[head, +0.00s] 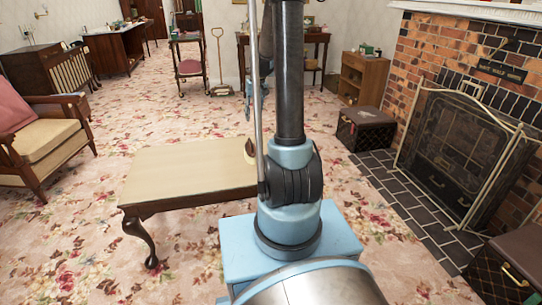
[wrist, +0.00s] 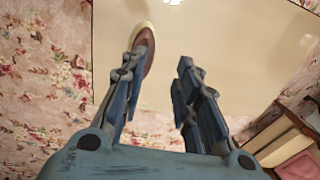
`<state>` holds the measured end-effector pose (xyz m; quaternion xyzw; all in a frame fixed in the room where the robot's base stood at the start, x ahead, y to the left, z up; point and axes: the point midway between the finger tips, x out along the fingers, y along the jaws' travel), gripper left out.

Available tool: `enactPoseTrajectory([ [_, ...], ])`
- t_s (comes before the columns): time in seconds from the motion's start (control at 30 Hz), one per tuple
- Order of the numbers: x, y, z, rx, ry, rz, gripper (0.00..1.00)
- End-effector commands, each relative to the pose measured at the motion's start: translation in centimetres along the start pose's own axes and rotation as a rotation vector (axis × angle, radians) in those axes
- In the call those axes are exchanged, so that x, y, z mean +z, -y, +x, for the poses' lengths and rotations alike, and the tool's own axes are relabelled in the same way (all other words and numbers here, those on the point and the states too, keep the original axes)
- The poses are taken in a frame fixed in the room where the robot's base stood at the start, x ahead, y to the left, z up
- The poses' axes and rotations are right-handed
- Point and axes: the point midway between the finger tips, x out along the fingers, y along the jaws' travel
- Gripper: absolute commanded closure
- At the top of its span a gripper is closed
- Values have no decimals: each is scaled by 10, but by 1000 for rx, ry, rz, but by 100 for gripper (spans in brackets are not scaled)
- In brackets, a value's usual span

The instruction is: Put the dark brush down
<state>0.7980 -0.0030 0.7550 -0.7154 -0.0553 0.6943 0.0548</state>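The dark brush (head: 249,151), brown with a cream edge, is at the right end of the low table (head: 185,168), partly hidden by my arm in the head view. I cannot tell whether the left finger touches the brush.
The rest of the tabletop is clear. A cushioned armchair (head: 45,145) stands to the left. The fireplace screen (head: 455,150) and a dark box (head: 366,129) are to the right. Floral carpet (head: 80,240) is open around the table.

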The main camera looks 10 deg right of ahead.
Motion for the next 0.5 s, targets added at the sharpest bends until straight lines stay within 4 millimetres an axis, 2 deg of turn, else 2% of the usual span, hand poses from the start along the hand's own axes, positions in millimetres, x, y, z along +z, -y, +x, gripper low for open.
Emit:
enactPoseTrajectory([
  [0.03,14,3,-9,5,-5,-1,71],
  [0.2,53,12,-34,22,-20,-4,71],
  [0.5,126,22,-63,53,-49,-8,71],
])
